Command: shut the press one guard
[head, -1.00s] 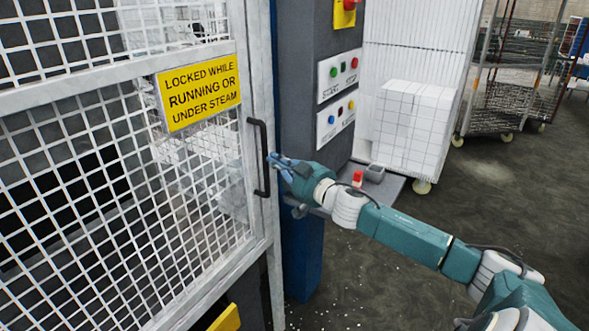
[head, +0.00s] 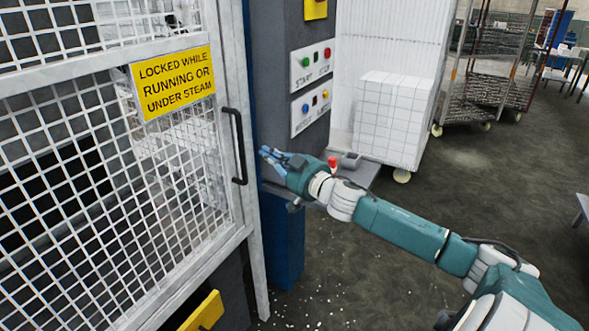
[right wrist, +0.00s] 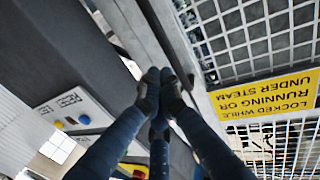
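The press one guard (head: 225,215) is a pale-framed wire mesh door filling the left of the head view, with a yellow "locked while running or under steam" sign (head: 173,83). Its right edge lies close along the pale post beside the blue-grey press column; I cannot tell whether a small gap is left. Its black upright handle (head: 238,147) is near that edge. My right gripper (head: 264,155) is just right of the handle, apart from it and empty. In the right wrist view its dark fingertips (right wrist: 160,88) are together, and the sign (right wrist: 268,95) appears upside down. My left gripper is out of view.
The control panel (head: 311,63) with coloured buttons is on the column above my right gripper. A grey shelf (head: 362,176) with a red-topped item sits behind my wrist. White blocks (head: 397,115) and wire trolleys (head: 490,85) stand farther back. The floor at right is mostly clear.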

